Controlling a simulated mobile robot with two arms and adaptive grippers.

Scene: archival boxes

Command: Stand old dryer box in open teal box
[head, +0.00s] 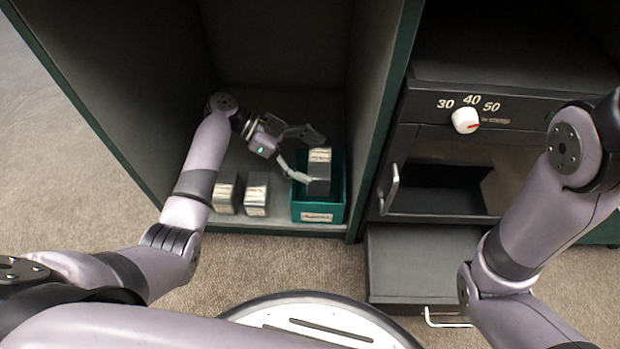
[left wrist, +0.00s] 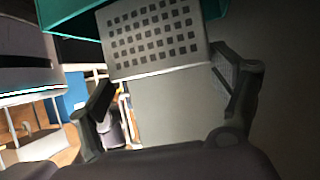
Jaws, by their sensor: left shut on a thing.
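The open teal box (head: 318,212) stands on the cabinet floor at its front right, with a white label on its front. A grey box (head: 320,172) with a pale label band, which I take as the old dryer box, is upright within the teal box's opening. Whether it rests on the bottom is hidden. My left gripper (head: 307,157) is shut on this grey box, its fingers on either side. In the left wrist view the box shows a dotted face (left wrist: 155,35) between the fingers, with a teal edge (left wrist: 80,12) above. My right gripper is out of frame.
Two grey labelled boxes (head: 257,194) (head: 226,193) stand left of the teal box. The cabinet's right wall (head: 375,110) is close to the teal box. Right of it is a dark unit with a white knob (head: 465,120), a handle (head: 390,188) and a low drawer (head: 410,262).

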